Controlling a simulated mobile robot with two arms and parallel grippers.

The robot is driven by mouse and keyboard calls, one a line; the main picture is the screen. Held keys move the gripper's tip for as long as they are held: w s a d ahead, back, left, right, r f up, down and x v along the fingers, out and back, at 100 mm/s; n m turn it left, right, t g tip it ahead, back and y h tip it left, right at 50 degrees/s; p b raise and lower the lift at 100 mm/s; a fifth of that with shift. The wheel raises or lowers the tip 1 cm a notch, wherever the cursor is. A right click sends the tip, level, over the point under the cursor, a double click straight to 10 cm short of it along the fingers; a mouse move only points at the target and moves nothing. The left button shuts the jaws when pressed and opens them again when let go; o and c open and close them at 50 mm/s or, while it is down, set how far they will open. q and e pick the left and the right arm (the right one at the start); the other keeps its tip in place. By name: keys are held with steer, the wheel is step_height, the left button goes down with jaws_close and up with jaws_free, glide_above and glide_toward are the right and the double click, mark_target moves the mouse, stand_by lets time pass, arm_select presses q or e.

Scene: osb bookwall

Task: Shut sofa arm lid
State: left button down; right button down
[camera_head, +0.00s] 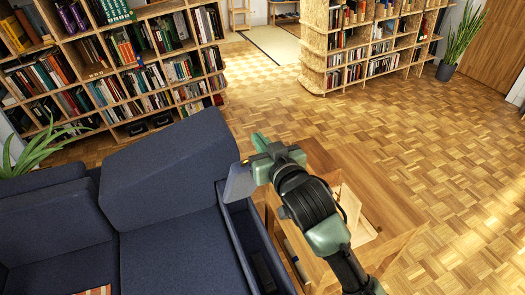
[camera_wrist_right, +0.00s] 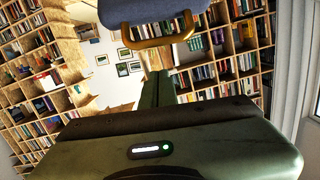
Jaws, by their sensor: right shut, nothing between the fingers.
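The dark blue sofa (camera_head: 150,250) fills the lower left of the head view. Its right arm box (camera_head: 232,222) is open at the top, with a dark item inside. The blue-grey lid (camera_head: 239,184) stands raised at the far end of the box. My right gripper (camera_head: 259,143) is shut and empty, close beside the raised lid; contact cannot be told. The fingers (camera_wrist_right: 158,90) are together. My left gripper is out of view.
A wooden side table (camera_head: 385,190) stands right of the sofa arm, partly under my right arm. Bookshelves (camera_head: 120,70) line the back left, and another shelf unit (camera_head: 315,50) stands at the back. Plants stand at the left and far right. The parquet floor (camera_head: 460,160) at right is clear.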

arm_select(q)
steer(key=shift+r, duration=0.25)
arm_select(e)
steer(key=f, duration=0.1)
steer(key=s+f, duration=0.1)
steer(key=f, duration=0.1)
steer(key=shift+s+d, duration=0.3)
steer(key=shift+s, duration=0.1)
